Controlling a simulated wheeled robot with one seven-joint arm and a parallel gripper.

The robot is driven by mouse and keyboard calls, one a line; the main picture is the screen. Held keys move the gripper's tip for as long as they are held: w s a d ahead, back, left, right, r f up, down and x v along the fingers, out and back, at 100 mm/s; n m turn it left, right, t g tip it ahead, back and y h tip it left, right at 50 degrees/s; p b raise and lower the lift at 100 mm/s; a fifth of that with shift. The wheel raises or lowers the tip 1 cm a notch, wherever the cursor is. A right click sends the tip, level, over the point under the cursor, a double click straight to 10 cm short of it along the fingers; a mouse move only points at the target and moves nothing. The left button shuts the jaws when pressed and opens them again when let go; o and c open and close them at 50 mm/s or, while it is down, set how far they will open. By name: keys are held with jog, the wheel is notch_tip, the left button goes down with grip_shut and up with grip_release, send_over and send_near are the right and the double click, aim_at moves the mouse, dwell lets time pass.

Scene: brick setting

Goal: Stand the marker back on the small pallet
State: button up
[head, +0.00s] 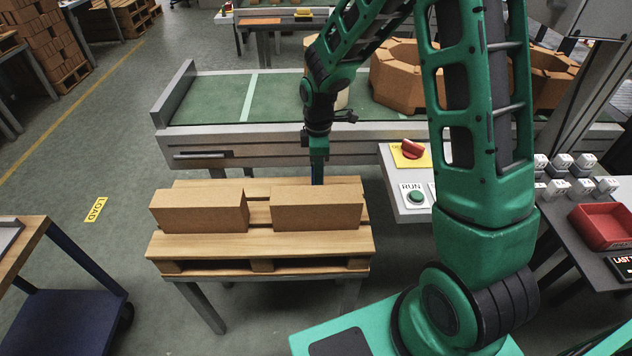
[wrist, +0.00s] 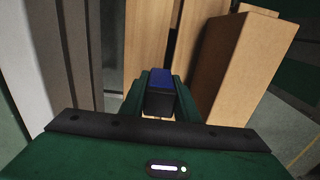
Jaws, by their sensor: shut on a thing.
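The small pallet (head: 260,244) is a wooden slatted platform on a low metal-legged stand in the head view. Its planks also show in the wrist view (wrist: 147,40). My gripper (head: 318,176) points down over the pallet's back part, behind the right-hand brick. It is shut on the marker (wrist: 160,96), a small block with a blue face and a black face, seen between the fingers in the wrist view. I cannot tell whether the marker touches the planks.
Two tan bricks, left (head: 198,211) and right (head: 317,211), lie on the pallet with a narrow gap between them. One brick (wrist: 236,65) is close to my gripper in the wrist view. A green conveyor (head: 205,98) runs behind; a control box (head: 408,205) stands right.

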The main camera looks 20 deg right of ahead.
jog(key=shift+f, duration=1.8)
jog(key=shift+s+f, duration=0.1)
jog(key=shift+f, duration=0.05)
jog(key=o, duration=0.8)
jog(key=shift+o, duration=0.2)
